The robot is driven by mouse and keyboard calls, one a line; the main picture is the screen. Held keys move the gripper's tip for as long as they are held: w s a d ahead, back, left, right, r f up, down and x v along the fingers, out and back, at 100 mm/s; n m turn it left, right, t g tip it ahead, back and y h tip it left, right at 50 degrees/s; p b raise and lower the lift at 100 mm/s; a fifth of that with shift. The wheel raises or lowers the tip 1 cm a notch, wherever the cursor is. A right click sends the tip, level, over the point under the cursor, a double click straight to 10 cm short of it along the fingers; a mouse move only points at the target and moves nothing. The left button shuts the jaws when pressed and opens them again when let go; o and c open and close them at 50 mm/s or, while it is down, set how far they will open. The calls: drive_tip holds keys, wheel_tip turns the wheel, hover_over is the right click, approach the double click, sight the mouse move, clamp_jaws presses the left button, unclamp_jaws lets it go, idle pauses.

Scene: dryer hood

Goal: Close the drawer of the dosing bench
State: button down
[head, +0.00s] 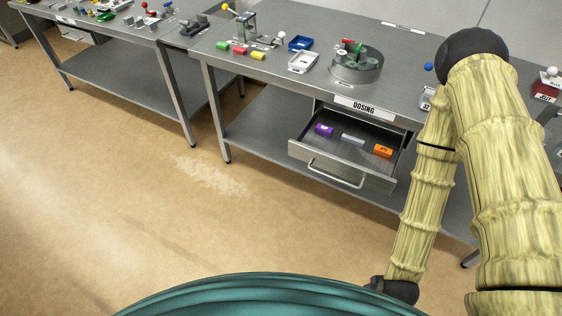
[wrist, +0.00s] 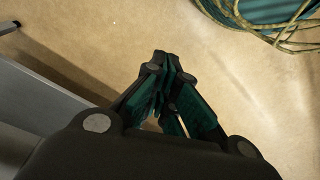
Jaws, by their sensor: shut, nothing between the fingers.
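The drawer (head: 336,178) of the dosing bench (head: 392,93) stands pulled out under the label reading DOSING (head: 357,105). It has a grey front with a bar handle (head: 335,173). My gripper (wrist: 166,66) shows in the wrist view, shut and empty above the tan floor. In the head view my gripper is not clearly seen; my arm hangs to the right of the drawer. The grey surface (wrist: 45,95) at the left of the wrist view cannot be surely identified.
A second bench (head: 110,70) is at the left. The floor (head: 130,190) in front of the benches is clear.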

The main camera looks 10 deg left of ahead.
drive_tip(key=w+a+f+n+t+y+b, duration=0.15)
drive_tip(key=w+a+n+t, duration=0.25)
drive_tip(key=w+a+n, duration=0.4)
drive_tip(key=n+t+y+b, duration=0.5)
drive_tip(key=n+t+y, duration=0.1)
drive_tip(key=n+t, duration=0.6)
approach(291, 149)
drive_tip(key=w+a+n+g, duration=0.1)
drive_tip(key=w+a, duration=0.1)
drive_tip(key=w, duration=0.1)
drive_tip(key=shift+w+r, duration=0.4)
drive_tip(key=shift+w, duration=0.2)
drive_tip(key=shift+w, duration=0.1)
